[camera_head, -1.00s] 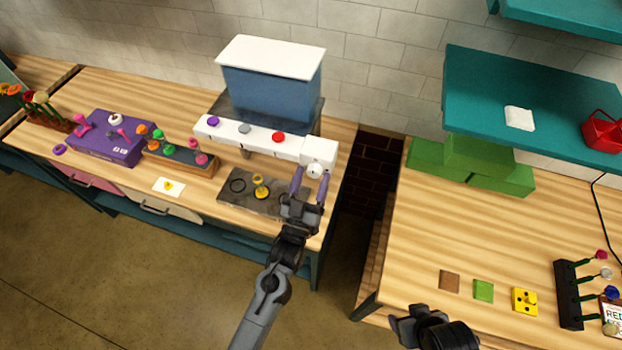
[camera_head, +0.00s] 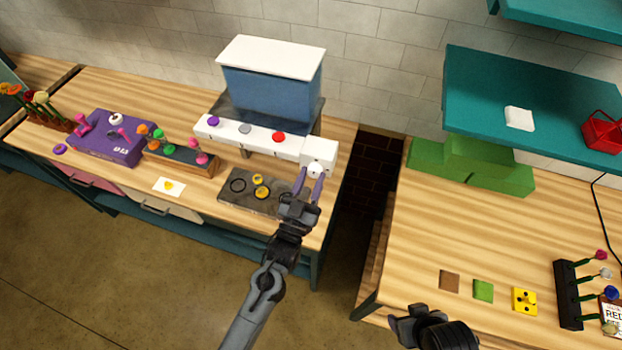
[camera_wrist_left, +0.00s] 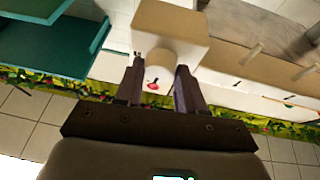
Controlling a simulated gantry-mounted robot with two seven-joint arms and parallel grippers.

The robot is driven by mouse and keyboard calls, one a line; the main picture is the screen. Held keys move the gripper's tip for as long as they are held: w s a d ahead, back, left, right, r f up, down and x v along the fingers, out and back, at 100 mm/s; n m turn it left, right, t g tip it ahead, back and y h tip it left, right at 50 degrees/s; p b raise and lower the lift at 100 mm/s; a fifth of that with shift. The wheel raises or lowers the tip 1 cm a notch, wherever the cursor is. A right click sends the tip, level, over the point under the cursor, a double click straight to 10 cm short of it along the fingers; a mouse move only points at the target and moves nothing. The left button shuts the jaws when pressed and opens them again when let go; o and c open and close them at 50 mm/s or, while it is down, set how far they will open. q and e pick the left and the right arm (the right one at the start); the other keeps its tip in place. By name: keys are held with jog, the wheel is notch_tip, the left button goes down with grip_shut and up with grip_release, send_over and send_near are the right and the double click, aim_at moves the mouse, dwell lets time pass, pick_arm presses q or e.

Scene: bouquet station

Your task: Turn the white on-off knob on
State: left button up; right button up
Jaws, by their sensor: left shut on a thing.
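The white on-off knob (camera_head: 315,170) is on the front of a white box (camera_head: 320,150) at the right end of the machine's white panel. In the left wrist view the knob (camera_wrist_left: 153,76) sits between the two fingers, with a small red mark on its face. My left gripper (camera_head: 309,178) comes from below and in front, its purple fingers shut on the sides of the knob. My right gripper (camera_head: 408,324) is at the bottom edge, in front of the right table, apart from everything; its fingers do not show clearly.
The panel also has purple (camera_head: 213,121), grey (camera_head: 245,128) and red (camera_head: 278,137) buttons, below a blue hopper (camera_head: 272,94). A dark plate (camera_head: 232,199) with rings lies below. A purple box (camera_head: 108,140) stands left. A gap separates the right table (camera_head: 430,235).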

pick_arm(q)
jog(key=m+g+h, duration=0.1)
jog(key=m, duration=0.2)
jog(key=m+g+h+p, duration=0.1)
jog(key=m, duration=0.2)
jog(key=shift+a+r+h, duration=0.15)
jog(key=shift+h, duration=0.25)
jog(key=m+g, duration=0.1)
jog(key=m, duration=0.1)
jog(key=m+g+h+p, duration=0.1)
jog(key=m, duration=0.2)
jog(key=shift+a+r, duration=0.1)
jog(key=shift+r, duration=0.05)
jog(key=m+g, duration=0.1)
jog(key=m, duration=0.1)
jog(key=m+g+p, duration=0.1)
jog(key=m, duration=0.2)
jog(key=shift+w+r, duration=0.1)
jog(key=shift+m+g+p, duration=0.6)
jog(key=shift+m+p, duration=0.15)
jog(key=shift+m, duration=1.15)
jog(key=o, duration=1)
jog(key=shift+o, duration=0.2)
jog(key=shift+a, duration=0.1)
